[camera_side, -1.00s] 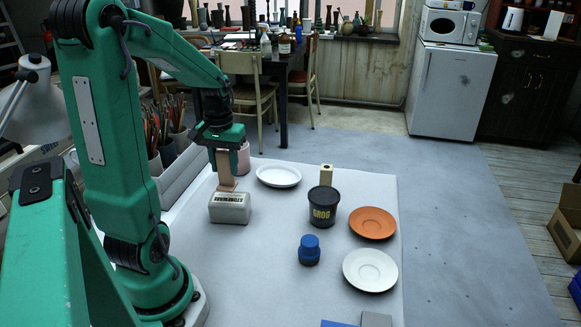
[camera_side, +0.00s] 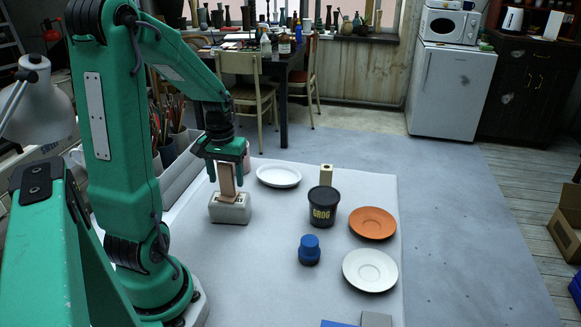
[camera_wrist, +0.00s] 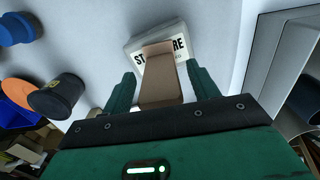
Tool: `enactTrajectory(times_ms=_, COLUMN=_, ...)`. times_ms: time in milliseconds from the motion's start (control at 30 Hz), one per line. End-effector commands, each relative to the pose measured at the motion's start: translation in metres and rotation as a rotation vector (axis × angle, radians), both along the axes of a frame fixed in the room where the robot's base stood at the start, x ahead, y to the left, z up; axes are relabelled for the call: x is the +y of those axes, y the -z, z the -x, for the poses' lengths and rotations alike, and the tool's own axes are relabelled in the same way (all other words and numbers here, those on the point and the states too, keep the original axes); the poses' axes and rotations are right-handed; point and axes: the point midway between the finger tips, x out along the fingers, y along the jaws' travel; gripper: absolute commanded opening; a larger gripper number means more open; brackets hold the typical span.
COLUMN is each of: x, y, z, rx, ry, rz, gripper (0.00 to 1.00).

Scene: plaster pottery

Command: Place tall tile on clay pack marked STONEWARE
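The tall tile (camera_side: 228,182) is a flat tan slab. It stands upright on the clay pack (camera_side: 230,211), a pale grey block. In the wrist view the tile (camera_wrist: 160,78) covers the middle of the pack's label, leaving "ST" and "RE" showing on the clay pack (camera_wrist: 183,35). My gripper (camera_side: 226,176) is over the pack with a finger on each side of the tile. In the wrist view my gripper (camera_wrist: 162,87) is open, with gaps between both fingers and the tile.
A black GROG tub (camera_side: 322,207) stands right of the pack, with a small tan block (camera_side: 326,172) behind it. The mat left of the blue jar is clear.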

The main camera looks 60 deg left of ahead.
Motion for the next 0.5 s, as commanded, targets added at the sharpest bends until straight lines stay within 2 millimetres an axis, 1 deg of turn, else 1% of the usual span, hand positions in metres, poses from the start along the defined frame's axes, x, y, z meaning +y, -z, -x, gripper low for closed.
enactTrajectory(times_ms=267, x=0.000, y=-0.002, z=0.000, rx=-0.001, ry=0.000, rz=-0.001, gripper=0.60)
enactTrajectory(times_ms=367, x=0.000, y=-0.006, z=0.000, rx=-0.001, ry=0.000, rz=-0.001, gripper=0.60)
enactTrajectory(times_ms=500, x=0.000, y=-0.018, z=0.000, rx=-0.002, ry=0.000, rz=-0.002, gripper=0.60)
